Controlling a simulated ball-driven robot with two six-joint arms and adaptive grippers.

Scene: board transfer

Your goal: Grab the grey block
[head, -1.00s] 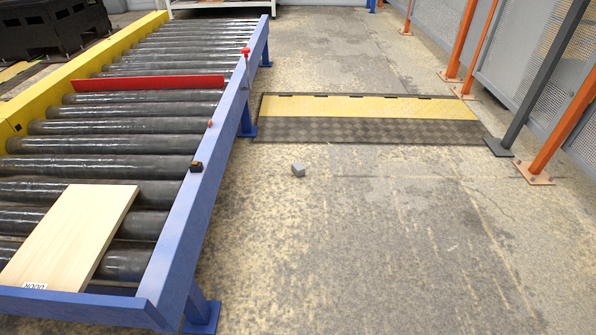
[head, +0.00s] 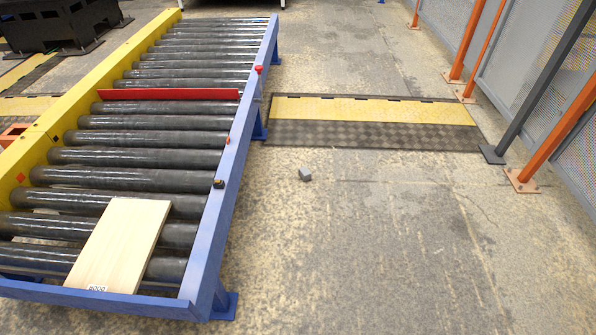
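A small grey block (head: 305,174) lies on the concrete floor, to the right of the roller conveyor and a little nearer than the ramp. Nothing touches it. Neither of my grippers shows in the head view.
The roller conveyor (head: 222,215) with blue and yellow rails fills the left side. A wooden board (head: 122,245) and a red bar (head: 170,94) are on it. A yellow and black floor ramp (head: 370,122) lies beyond the block. Orange fence posts (head: 555,138) stand at right. Floor around the block is clear.

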